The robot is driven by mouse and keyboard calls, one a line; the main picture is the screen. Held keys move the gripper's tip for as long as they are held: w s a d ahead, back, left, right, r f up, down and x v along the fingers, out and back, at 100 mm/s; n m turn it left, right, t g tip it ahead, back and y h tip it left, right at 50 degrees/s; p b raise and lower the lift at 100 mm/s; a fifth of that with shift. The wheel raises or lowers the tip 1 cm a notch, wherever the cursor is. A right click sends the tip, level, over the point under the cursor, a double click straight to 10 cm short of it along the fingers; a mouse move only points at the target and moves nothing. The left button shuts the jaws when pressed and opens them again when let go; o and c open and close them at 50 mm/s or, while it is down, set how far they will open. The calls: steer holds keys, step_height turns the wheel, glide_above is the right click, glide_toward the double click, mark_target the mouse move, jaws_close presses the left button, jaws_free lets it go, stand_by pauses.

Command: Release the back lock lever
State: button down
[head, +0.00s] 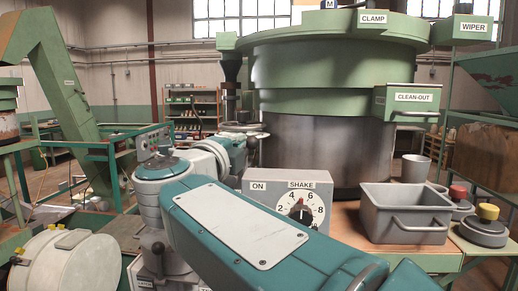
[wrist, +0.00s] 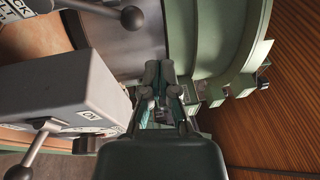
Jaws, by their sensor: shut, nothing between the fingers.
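In the wrist view, a grey lever with a dark ball knob (wrist: 132,18) enters at the top, beside a cut-off label ending in "CK" and "LT". A second ball-ended lever (wrist: 22,172) stands at the lower left by the grey box. I cannot tell for sure which is the back lock lever. My gripper (wrist: 159,70) is shut and empty, apart from both levers. I cannot make out its fingertips in the head view.
The grey SHAKE box (head: 275,185) with its dial stands before the large green and steel hopper (head: 325,130). A grey bin (head: 402,218) and weights with red and yellow knobs (head: 487,225) sit at right. A white drum (head: 65,262) is at lower left.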

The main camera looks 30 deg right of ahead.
steer(key=f+m+g, duration=0.1)
steer(key=s+m+g, duration=0.1)
steer(key=m+g, duration=0.1)
steer(key=s+d+f+m+g, duration=0.1)
steer(key=g, duration=0.1)
steer(key=shift+f, duration=0.35)
steer(key=x, duration=1)
steer(key=w+a, duration=0.1)
steer(key=w+a+r, duration=0.1)
steer(key=shift+w+a, duration=0.3)
steer(key=shift+a, duration=0.05)
